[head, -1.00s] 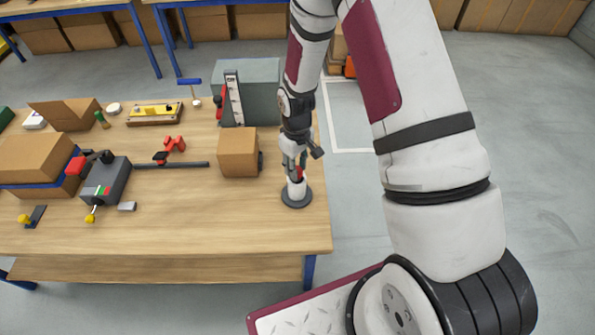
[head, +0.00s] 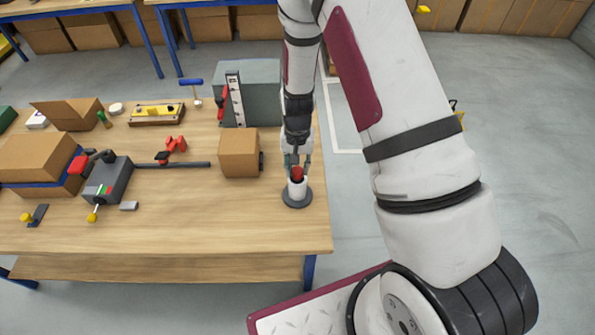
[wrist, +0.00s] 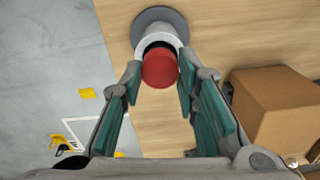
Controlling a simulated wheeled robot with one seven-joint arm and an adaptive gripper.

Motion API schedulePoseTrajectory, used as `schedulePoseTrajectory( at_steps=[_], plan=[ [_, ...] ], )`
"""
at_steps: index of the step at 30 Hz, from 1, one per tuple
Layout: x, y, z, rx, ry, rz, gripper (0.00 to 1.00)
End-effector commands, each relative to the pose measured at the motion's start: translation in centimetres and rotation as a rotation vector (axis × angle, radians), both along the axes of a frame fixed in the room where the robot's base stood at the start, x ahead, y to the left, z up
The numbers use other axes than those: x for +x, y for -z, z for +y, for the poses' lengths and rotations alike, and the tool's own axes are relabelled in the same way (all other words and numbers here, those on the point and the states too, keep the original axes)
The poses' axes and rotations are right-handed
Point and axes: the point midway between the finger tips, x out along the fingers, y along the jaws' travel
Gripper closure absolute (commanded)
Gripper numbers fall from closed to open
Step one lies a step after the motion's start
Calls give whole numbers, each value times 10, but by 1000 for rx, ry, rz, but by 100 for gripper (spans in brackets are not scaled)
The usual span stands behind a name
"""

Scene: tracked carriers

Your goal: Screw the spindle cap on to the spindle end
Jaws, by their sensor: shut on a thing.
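The red spindle cap (head: 297,173) is at the top of the upright white spindle (head: 297,188), which stands on a round dark grey base near the table's right edge. My gripper (head: 298,168) is shut on the cap from above. In the wrist view the red cap (wrist: 160,68) sits between the fingertips of my gripper (wrist: 159,78), with the white spindle (wrist: 168,41) and grey base (wrist: 143,23) beyond it. A dark band shows between cap and white rim; I cannot tell whether the threads are engaged.
A cardboard box (head: 239,153) stands close left of the spindle. A grey-green case (head: 258,88) is behind. A grey device with a red knob (head: 107,180) and other boxes occupy the table's left.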

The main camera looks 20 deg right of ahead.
Motion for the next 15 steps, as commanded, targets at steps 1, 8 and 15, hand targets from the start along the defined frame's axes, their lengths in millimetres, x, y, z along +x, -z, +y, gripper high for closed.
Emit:
schedulePoseTrajectory(
  at_steps=[1,8,15],
  plan=[
    [-1,0,0,0,-1,2,95],
    [-1,0,0,-1,145,2,95],
    [0,0,0,-1,635,2,95]
  ],
)
